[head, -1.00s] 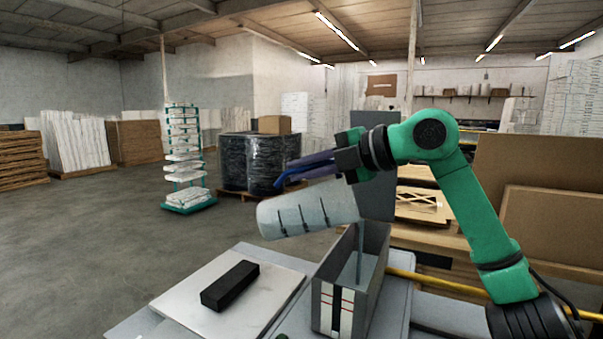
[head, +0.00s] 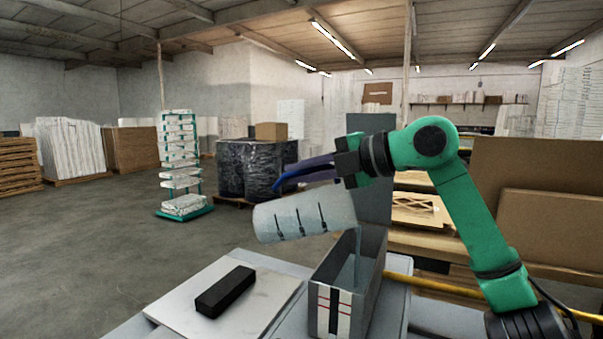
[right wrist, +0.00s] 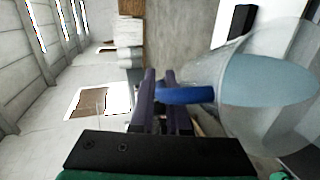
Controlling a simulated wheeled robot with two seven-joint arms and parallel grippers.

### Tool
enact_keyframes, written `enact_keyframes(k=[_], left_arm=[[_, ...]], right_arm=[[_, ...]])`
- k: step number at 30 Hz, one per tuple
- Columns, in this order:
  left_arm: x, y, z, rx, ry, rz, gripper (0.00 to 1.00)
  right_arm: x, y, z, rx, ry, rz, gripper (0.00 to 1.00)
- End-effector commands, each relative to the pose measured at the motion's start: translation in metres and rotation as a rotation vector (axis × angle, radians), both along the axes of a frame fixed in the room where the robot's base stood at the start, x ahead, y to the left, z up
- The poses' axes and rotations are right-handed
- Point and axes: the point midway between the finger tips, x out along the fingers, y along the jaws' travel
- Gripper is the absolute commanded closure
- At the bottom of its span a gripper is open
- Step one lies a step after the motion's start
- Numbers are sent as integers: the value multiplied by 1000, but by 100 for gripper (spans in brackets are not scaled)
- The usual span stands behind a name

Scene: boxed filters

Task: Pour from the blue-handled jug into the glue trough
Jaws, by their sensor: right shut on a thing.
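The translucent jug (head: 302,215) is tipped nearly on its side, mouth to the right, above the glue trough (head: 335,310). A pale blue stream (head: 357,248) runs from its mouth down into the trough, a grey open box with red lines on its front. The level inside the trough is hidden. My right gripper (head: 283,180) is shut on the jug's blue handle (right wrist: 185,95). The right wrist view shows the dark fingers at the handle and pale blue liquid inside the jug (right wrist: 235,120). My left gripper is not in view.
A black block (head: 225,291) lies on a pale board (head: 262,300) left of the trough. A yellow bar (head: 450,289) runs behind the bench at right. Brown boards (head: 552,235) stand at the right. The floor at left is open, with a teal rack (head: 181,165) farther back.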

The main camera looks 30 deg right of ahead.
Motion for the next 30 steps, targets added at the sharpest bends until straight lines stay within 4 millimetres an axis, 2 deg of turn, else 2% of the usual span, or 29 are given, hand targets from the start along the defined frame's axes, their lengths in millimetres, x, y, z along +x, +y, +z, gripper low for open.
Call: enact_keyframes(k=[30], left_arm=[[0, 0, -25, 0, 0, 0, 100]], right_arm=[[-6, -9, -2, 79, -51, 0, 100]])
